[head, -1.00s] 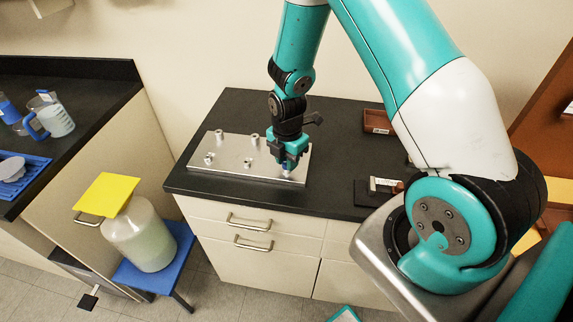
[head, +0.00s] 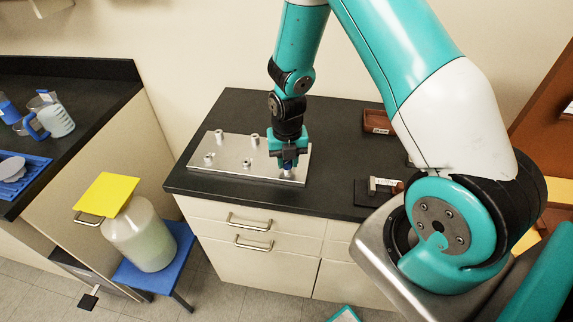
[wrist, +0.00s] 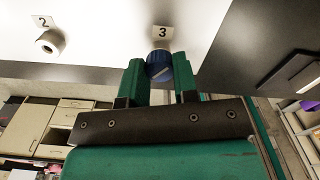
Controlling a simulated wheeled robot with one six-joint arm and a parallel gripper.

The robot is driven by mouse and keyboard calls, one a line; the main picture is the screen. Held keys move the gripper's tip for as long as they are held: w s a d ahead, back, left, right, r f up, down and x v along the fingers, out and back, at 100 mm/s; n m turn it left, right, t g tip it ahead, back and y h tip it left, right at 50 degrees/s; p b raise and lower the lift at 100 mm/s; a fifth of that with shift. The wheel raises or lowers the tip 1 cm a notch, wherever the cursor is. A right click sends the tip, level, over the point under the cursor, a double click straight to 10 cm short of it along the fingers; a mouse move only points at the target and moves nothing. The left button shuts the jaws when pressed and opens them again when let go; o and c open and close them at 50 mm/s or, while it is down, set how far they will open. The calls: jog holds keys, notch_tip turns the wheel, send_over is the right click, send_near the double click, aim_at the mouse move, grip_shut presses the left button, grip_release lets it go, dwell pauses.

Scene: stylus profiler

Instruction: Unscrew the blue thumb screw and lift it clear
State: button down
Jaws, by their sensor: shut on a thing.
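The blue thumb screw (wrist: 159,65) shows in the wrist view between my two fingertips, just below the label "3" on the metal plate. In the head view my gripper (head: 288,163) points down over the right front corner of the metal plate (head: 225,171). In the wrist view my gripper (wrist: 159,74) is shut on the blue thumb screw, with one green finger on each side. The screw's shank is hidden, so I cannot tell whether it still sits in its post.
Several silver posts stand on the plate; one is by label "2" (wrist: 44,21). A brown tray (head: 376,122) lies at the back right of the black worktop. A small block on a dark base (head: 381,184) lies at the right front.

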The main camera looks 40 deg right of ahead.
jog(key=c, duration=1.1)
grip_release()
jog(key=shift+f, duration=0.1)
jog(key=m, duration=0.9)
jog(key=shift+m, duration=0.3)
jog(key=m, duration=0.8)
jog(key=shift+m, duration=0.4)
